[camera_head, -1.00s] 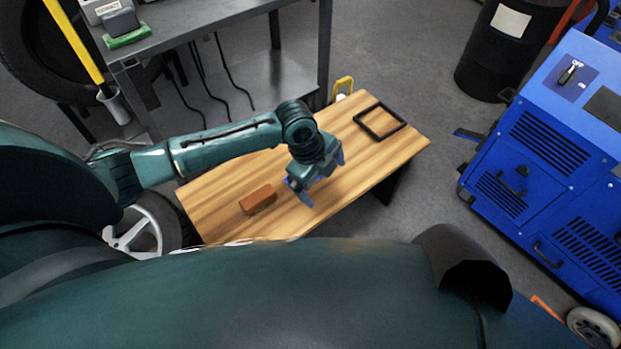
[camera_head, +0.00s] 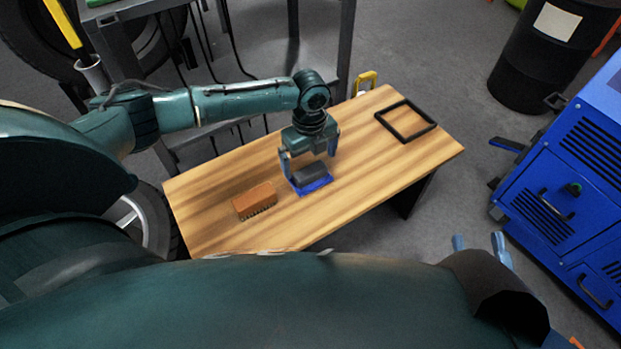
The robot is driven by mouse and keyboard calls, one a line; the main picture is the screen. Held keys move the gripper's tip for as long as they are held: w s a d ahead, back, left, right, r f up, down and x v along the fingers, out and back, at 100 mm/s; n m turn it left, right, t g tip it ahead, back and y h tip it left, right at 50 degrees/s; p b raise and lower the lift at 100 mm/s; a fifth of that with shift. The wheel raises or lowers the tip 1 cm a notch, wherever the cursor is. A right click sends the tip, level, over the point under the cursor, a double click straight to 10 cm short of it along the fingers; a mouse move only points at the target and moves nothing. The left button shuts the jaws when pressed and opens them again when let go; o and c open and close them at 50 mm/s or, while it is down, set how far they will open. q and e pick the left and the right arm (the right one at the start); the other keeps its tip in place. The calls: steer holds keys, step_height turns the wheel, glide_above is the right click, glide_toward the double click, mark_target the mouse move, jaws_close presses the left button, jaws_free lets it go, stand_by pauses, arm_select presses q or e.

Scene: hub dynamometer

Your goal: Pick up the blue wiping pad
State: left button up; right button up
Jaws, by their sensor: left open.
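The blue wiping pad (camera_head: 317,187) lies on the wooden bench top, with a dark grey block-like grip (camera_head: 310,174) on its upper side. My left gripper (camera_head: 310,160) is open just above it, fingers pointing down on either side of the grip. I cannot tell whether the fingers touch it. My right gripper (camera_head: 480,244) shows at the lower right only as two light blue fingertips, spread apart with nothing visible between them, away from the bench.
A brown brush (camera_head: 254,200) lies left of the pad on the wooden bench (camera_head: 365,170). A black square frame (camera_head: 405,121) lies at its far right. A grey metal shelf (camera_head: 345,50) stands behind, and a blue machine (camera_head: 565,180) stands right. The bench between pad and frame is clear.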

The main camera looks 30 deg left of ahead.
arm_select(q)
step_height(320, 180, down, 5)
steer(key=b, duration=0.3)
steer(key=shift+d+f, duration=0.1)
steer(key=shift+f, duration=0.1)
arm_select(e)
steer(key=shift+w+a+m, duration=0.2)
steer(key=shift+a+m, duration=0.05)
steer(key=shift+m, duration=0.15)
arm_select(q)
steer(key=shift+r, duration=0.1)
steer(key=c, duration=0.7)
arm_select(e)
steer(key=shift+y, duration=0.3)
